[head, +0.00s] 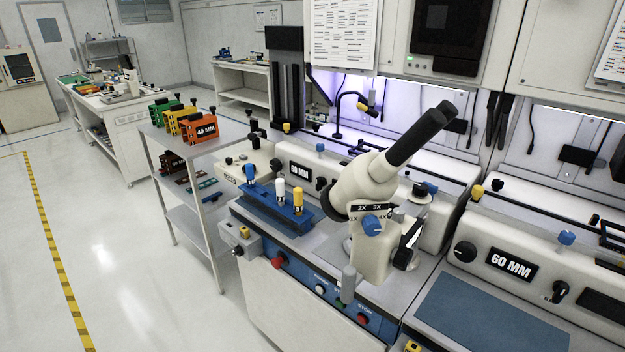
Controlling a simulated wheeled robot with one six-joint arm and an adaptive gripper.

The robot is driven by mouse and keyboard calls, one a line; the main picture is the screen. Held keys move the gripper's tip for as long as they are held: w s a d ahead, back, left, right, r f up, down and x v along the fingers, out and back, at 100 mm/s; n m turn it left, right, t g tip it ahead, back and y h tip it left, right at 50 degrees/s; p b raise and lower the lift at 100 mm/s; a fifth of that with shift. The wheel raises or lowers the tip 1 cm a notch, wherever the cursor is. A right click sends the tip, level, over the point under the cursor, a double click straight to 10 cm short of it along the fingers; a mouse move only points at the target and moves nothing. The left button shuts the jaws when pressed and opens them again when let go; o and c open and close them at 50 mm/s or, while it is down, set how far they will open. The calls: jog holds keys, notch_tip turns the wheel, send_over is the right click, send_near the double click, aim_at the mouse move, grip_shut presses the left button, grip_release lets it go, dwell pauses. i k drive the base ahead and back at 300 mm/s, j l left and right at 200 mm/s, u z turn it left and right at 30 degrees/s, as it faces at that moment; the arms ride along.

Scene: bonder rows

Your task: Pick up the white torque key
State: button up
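The white torque key (280,188) stands upright in a blue rack (262,213) on the front left of the near bench. It is between a blue key (250,174) on its left and a yellow key (298,203) on its right. The lower end of the white key is hidden in the rack. My gripper is not in view.
A cream microscope (371,205) with black eyepieces stands right of the rack. A cream machine (300,172) is behind the rack. A grey shelf cart (215,245) holds coloured boxes at left. Open floor (115,230) lies further left, with a yellow-black line.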

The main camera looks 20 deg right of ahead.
aim_at(280, 195)
jog(key=i+j+z, duration=0.75)
jog(key=j+z, duration=0.25)
jog(key=l, duration=0.1)
